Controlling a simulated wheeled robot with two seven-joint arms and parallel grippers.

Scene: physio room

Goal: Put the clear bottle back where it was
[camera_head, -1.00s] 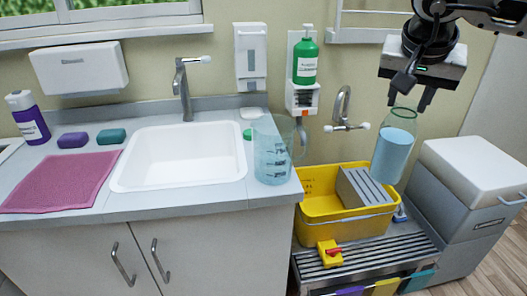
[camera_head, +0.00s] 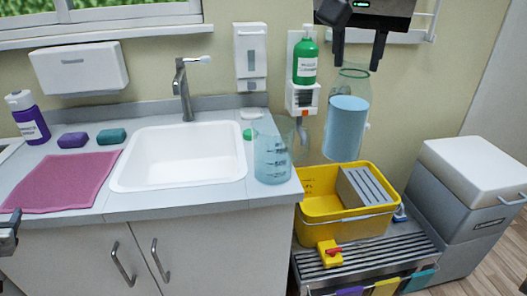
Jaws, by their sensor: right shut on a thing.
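The clear bottle (camera_head: 346,126) hangs upright in the air, filled with pale blue liquid to a little over half its height. My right gripper (camera_head: 357,68) is shut on its neck from above. The bottle is above the yellow bucket and to the right of the counter's right end. My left gripper (camera_head: 8,234) shows only in part at the left edge, low in front of the counter; its fingers cannot be made out.
A clear measuring jug (camera_head: 272,160) stands at the counter's right edge, close left of the bottle. A green dispenser bottle (camera_head: 305,62) hangs on the wall. The yellow bucket (camera_head: 345,208) sits on a slatted rack (camera_head: 385,250). A grey bin (camera_head: 465,200) stands right.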

